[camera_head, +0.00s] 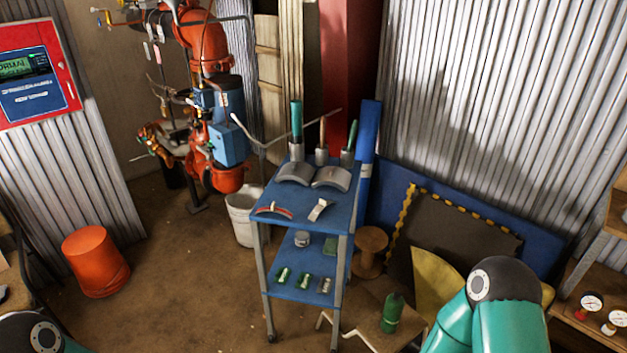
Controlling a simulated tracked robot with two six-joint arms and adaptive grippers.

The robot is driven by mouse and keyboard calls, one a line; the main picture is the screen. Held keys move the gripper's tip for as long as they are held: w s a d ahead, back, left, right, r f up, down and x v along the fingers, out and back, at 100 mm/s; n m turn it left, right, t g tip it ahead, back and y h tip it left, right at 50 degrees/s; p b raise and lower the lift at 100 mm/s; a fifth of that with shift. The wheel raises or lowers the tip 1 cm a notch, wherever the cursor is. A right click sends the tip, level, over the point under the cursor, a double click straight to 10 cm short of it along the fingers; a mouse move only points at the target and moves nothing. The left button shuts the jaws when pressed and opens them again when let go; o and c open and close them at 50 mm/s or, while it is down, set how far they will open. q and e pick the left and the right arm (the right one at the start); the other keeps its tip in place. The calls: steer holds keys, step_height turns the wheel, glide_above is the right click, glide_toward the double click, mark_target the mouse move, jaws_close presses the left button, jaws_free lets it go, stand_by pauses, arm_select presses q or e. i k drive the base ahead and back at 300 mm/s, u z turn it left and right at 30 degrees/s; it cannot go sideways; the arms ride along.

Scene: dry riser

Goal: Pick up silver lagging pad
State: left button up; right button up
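Two curved silver-grey pads lie side by side on the top shelf of a blue trolley (330,208). The left pad (294,173) and the right pad (331,178) look like half shells with their arched side up. I cannot tell for certain which one is the silver lagging pad. Neither is held. Both my grippers are out of view. Only joints of my arms show, at the bottom left corner and the bottom right, well short of the trolley.
Upright tools with teal and brown handles (296,120) stand at the trolley's back. A red-handled item (274,211) and a pale tool (319,209) lie in front of the pads. A white bucket (243,215) stands left of the trolley. Open floor lies toward the orange bucket (95,262).

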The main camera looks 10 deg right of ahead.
mark_target(338, 178)
steer(key=u, duration=0.3)
steer(key=i, duration=1)
